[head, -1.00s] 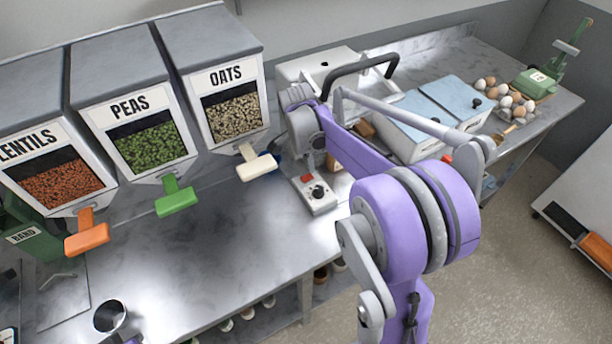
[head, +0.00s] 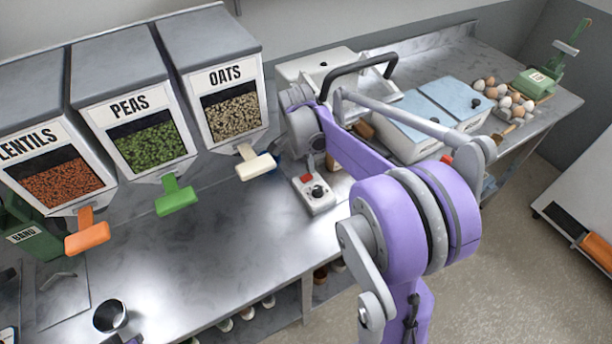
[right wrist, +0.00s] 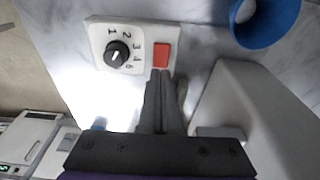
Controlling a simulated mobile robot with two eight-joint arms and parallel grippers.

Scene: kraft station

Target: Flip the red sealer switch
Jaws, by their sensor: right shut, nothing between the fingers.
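The sealer's white control box (head: 321,206) lies on the steel counter below the oats dispenser. It carries a black dial (head: 317,191) and a red switch (head: 305,179). In the right wrist view the red switch (right wrist: 161,55) sits right of the dial (right wrist: 117,54), which is ringed with numbers. My right gripper (right wrist: 161,78) is shut and empty, its fingertips right at the near edge of the red switch. I cannot tell whether they touch it. In the head view my right gripper (head: 310,163) is small, just behind the switch.
Dispensers of lentils (head: 62,188), peas (head: 150,145) and oats (head: 235,110) stand along the counter's left. A blue round thing (right wrist: 265,22) is close to the box. Pale blue bins (head: 410,125) and eggs stand further right. The counter in front of the dispensers is mostly clear.

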